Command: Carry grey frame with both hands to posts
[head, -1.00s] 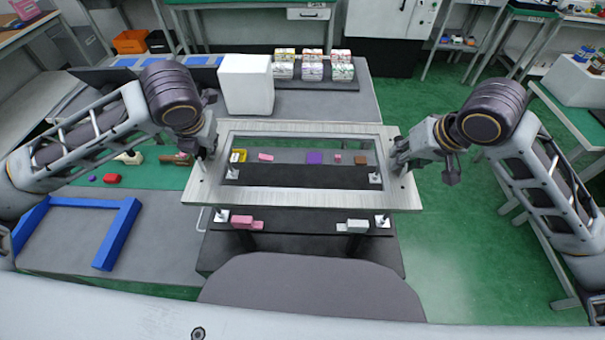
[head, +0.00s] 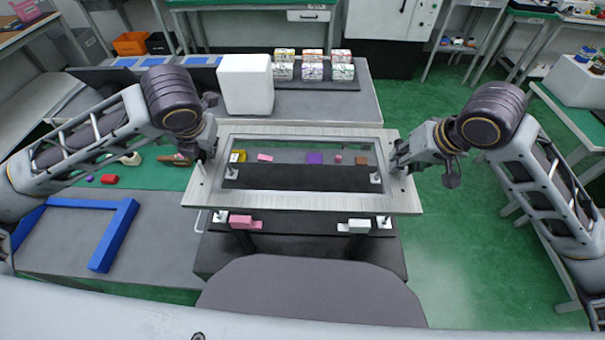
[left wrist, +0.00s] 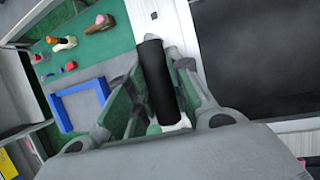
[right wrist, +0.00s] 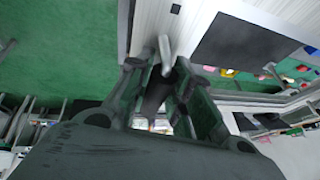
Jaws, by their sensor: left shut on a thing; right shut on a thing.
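The grey frame (head: 300,199) is a flat, light rectangle with a large opening, level in the head view. My left gripper (head: 203,160) is shut on its left end and my right gripper (head: 401,162) on its right end. A dark grip piece shows between the fingers in the left wrist view (left wrist: 155,80) and the right wrist view (right wrist: 157,92). White posts show at the front left (head: 220,216) and front right (head: 384,221), just past the frame's near edge. Two more posts show at the back left (head: 231,172) and back right (head: 375,177). I cannot tell the height gap.
A pink block (head: 240,221) and a pale grey block (head: 355,226) sit below the frame's near edge. A white box (head: 246,84) stands behind the frame. A blue bracket (head: 116,237) lies on the table at left. Green floor (head: 450,250) is open at right.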

